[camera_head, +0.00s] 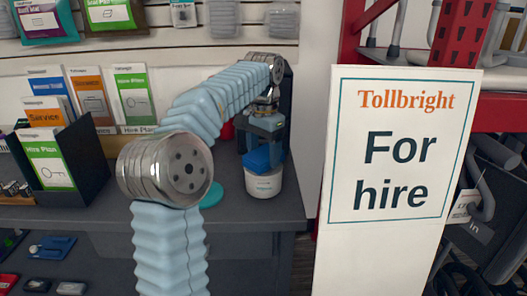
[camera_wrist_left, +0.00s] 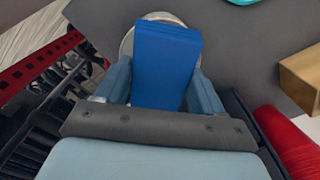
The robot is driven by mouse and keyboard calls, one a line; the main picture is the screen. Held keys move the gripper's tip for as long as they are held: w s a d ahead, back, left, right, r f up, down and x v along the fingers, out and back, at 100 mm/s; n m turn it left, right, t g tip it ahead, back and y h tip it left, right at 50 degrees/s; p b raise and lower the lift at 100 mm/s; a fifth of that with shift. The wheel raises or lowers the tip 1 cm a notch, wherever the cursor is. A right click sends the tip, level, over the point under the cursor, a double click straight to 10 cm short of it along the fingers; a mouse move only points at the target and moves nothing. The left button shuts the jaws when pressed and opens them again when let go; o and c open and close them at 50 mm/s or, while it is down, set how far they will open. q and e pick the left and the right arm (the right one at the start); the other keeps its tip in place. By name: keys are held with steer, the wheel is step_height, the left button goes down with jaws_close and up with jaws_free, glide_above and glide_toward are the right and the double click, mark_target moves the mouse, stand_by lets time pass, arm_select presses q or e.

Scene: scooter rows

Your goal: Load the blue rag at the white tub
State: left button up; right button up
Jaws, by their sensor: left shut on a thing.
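The blue rag (camera_head: 257,159) is held in my left gripper (camera_head: 264,148) at the mouth of the white tub (camera_head: 264,184). The tub stands upright on the dark counter. In the left wrist view the blue rag (camera_wrist_left: 167,62) is a flat folded block between the two fingers of the left gripper (camera_wrist_left: 162,88). The tub's pale rim (camera_wrist_left: 133,33) shows behind the rag there. The rag's lower end is hidden, so I cannot tell how far it reaches into the tub. My right gripper is in neither view.
A teal disc (camera_head: 210,194) lies on the counter (camera_head: 282,207) left of the tub. A black leaflet holder (camera_head: 85,160) stands further left. A large "For hire" sign (camera_head: 395,150) stands at the right. A wooden block (camera_wrist_left: 303,77) and a red object (camera_wrist_left: 288,140) show in the wrist view.

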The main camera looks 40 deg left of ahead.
mark_target(264, 153)
arm_select(q)
steer(key=shift+f, duration=0.45)
steer(key=shift+f, duration=0.1)
stand_by(1.5)
step_height(264, 153, up, 2)
steer(key=shift+r+p, duration=0.25)
steer(key=shift+p, duration=0.75)
steer(key=shift+r, duration=2.35)
